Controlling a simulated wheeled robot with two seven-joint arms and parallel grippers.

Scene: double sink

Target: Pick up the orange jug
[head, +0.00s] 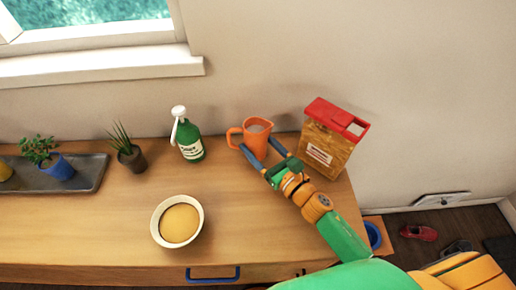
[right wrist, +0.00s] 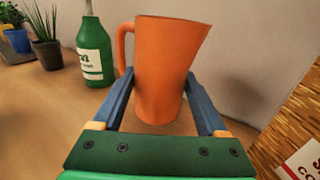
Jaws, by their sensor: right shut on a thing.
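The orange jug (head: 257,138) stands upright at the back right of the wooden counter, its handle on the left. It also fills the middle of the right wrist view (right wrist: 165,70). My right gripper (head: 262,151) reaches in from the lower right. Its two blue fingers lie on either side of the jug's body and are shut on it. In the right wrist view the fingers (right wrist: 160,92) flank the jug's lower half. The jug's base appears to be at the counter surface. My left gripper is not in view.
A cereal container with a red lid (head: 334,137) stands close on the right of the jug. A green bottle (head: 188,137) is to its left, with potted plants farther left. A bowl (head: 178,221) sits at the front. The counter's middle is clear.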

